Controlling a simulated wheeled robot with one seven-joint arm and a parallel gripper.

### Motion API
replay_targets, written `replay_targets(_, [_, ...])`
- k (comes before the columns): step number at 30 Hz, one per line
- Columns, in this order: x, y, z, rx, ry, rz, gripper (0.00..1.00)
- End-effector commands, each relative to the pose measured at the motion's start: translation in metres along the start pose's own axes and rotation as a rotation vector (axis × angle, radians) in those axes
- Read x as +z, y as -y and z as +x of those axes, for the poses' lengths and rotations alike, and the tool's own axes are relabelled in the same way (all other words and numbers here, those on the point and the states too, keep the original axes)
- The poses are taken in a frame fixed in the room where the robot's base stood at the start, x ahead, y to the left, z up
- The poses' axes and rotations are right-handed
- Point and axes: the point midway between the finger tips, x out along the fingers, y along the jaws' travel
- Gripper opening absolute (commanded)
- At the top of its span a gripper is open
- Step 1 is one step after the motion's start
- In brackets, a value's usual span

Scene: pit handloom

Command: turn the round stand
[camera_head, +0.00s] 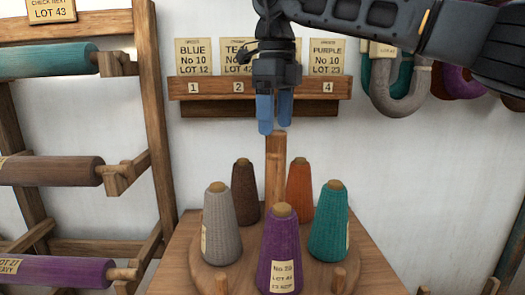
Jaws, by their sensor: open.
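The round stand (238,279) is a wooden disc on a wooden table, with a square wooden post (276,160) rising at its middle. It carries a grey cone (221,225), a purple cone (281,250), a teal cone (330,222), a brown cone (245,190) and an orange cone (299,188) of yarn. The purple cone is nearest and its label faces me. Short wooden pegs (338,278) stand near the rim. My gripper (273,128) points down with blue fingers, open and empty.
A wooden rack with teal, brown and purple rolls (50,172) stands at the left. A wall rail (215,88) holds numbered cards behind my gripper. Yarn hanks (395,85) hang at the upper right. The table top (175,280) is bare beside the stand.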

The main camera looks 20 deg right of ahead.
Motion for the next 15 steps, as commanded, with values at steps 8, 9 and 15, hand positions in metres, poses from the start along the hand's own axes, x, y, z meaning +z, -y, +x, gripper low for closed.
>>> replay_targets(8, [-0.001, 0.0, 0.029, 0.004, -0.001, -0.002, 0.71])
replay_targets(9, [-0.001, 0.0, 0.035, 0.004, -0.001, -0.002, 0.71])
replay_targets(15, [0.0, -0.001, 0.063, 0.004, -0.001, -0.001, 0.71])
